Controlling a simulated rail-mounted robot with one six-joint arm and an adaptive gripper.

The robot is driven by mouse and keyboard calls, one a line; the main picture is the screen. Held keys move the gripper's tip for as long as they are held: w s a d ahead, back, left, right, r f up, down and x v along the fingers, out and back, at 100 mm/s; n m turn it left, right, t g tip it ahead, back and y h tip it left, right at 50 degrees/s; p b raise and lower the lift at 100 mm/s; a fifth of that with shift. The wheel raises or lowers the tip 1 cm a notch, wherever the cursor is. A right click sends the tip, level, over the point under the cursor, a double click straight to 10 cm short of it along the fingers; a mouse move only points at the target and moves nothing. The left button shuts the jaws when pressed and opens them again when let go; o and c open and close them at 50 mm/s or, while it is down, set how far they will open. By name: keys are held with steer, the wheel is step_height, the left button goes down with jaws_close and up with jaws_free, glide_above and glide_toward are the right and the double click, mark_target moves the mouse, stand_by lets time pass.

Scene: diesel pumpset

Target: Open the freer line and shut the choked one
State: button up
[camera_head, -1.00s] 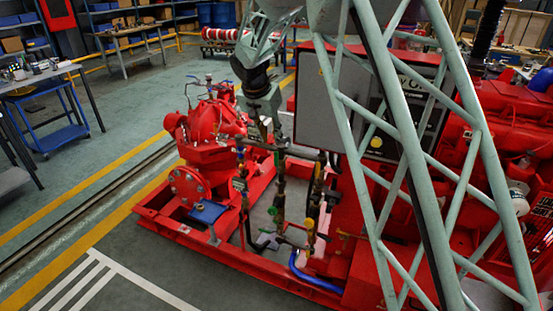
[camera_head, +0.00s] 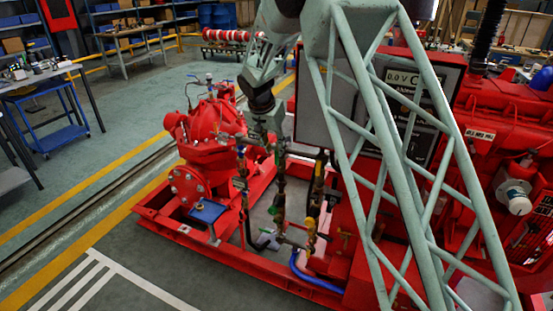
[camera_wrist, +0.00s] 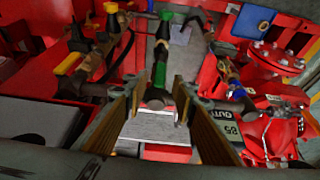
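Two upright valve lines stand on the pumpset: a left pipe line (camera_head: 280,195) and a right pipe line (camera_head: 317,190) with yellow parts. In the wrist view, a green valve handle (camera_wrist: 160,75) shows between my fingertips, with another green handle (camera_wrist: 165,15) beyond it. A yellow handle (camera_wrist: 68,62) and a second yellow handle (camera_wrist: 110,8) are on the left. A blue handle (camera_wrist: 237,93) is on the right. My gripper (camera_wrist: 157,84) is open, its fingers apart either side of the near green handle; contact cannot be told. Which line is choked cannot be told.
A red pump (camera_head: 207,135) stands left of the lines on a red base frame (camera_head: 240,258). A grey control panel (camera_head: 325,115) stands close behind on the right, beside the red engine (camera_head: 485,125). A label plate (camera_wrist: 226,128) is near my right finger.

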mark_target(276, 155)
steer(key=shift+b+x, duration=0.5)
steer(key=shift+x, duration=2.55)
steer(key=shift+c, duration=0.7)
jaws_close()
